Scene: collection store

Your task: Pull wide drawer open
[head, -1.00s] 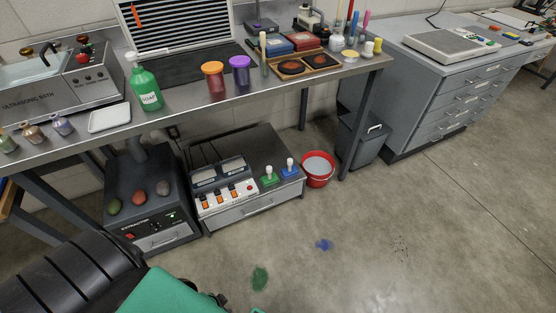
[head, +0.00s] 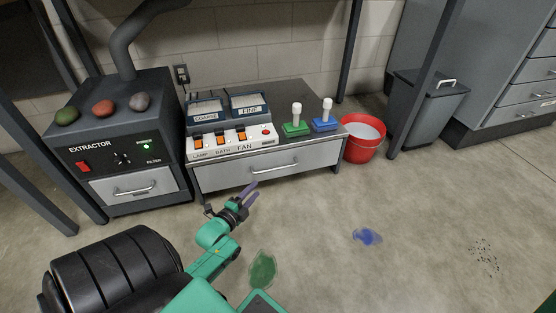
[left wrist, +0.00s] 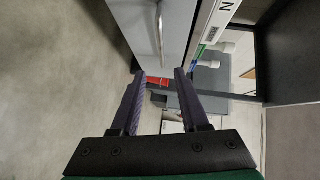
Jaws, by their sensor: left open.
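The wide drawer (head: 228,176) is a light grey front in the low cabinet under the switch panel, and it looks shut. Its bar handle (head: 273,168) runs across the front. My left gripper (head: 252,190) has purple fingers and is open and empty, in front of the drawer, just below and left of the handle and apart from it. In the left wrist view the open fingers (left wrist: 159,74) point toward the scene, with the drawer front (left wrist: 178,25) and its handle (left wrist: 159,28) above them. My right gripper is not in view.
The extractor box (head: 110,140) with its smaller drawer (head: 133,186) stands left. The switch panel (head: 232,140) and green and blue joysticks (head: 295,128) are on top of the cabinet. A red bucket (head: 362,148) stands right.

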